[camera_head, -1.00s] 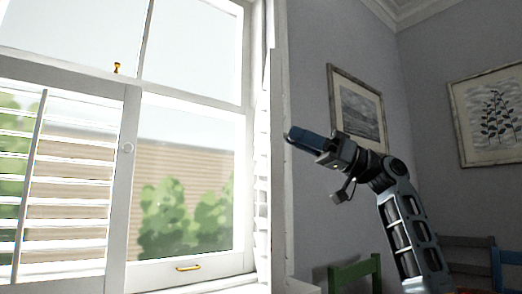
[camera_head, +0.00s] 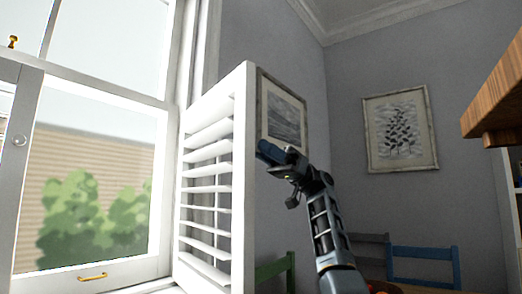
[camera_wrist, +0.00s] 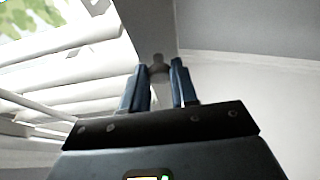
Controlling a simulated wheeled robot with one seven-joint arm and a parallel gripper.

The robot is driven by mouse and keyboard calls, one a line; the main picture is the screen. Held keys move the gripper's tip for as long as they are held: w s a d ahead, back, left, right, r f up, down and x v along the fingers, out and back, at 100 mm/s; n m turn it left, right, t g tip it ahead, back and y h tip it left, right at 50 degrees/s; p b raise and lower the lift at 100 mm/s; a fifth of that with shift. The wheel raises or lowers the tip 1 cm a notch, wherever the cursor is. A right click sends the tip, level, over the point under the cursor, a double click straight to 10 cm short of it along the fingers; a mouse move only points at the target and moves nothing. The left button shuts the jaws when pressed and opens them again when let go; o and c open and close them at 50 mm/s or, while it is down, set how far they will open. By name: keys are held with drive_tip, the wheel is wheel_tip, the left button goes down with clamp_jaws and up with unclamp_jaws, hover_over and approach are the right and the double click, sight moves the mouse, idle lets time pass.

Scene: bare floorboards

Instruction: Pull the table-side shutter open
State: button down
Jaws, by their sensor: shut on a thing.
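The right, table-side shutter (camera_head: 215,190) is a white louvred panel at the right of the window. It stands swung out from the frame, angled into the room, with its slats facing the window side. My gripper (camera_head: 262,150) is at the right face of its free edge, and its fingertips are partly hidden there. In the wrist view, the blue fingers of my gripper (camera_wrist: 158,66) are shut around a small round knob (camera_wrist: 158,70) on the shutter's stile (camera_wrist: 148,28). The slats (camera_wrist: 70,75) show to the left of the fingers.
The left shutter (camera_head: 22,170) covers the window's left side. A wooden shelf or cabinet edge (camera_head: 495,90) juts in at the upper right.

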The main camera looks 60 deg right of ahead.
drive_tip(key=c, duration=0.9)
unclamp_jaws()
drive_tip(key=v, duration=0.7)
drive_tip(key=shift+s+d+f, duration=0.1)
drive_tip(key=shift+d+f, duration=0.05)
drive_tip(key=shift+d, duration=0.15)
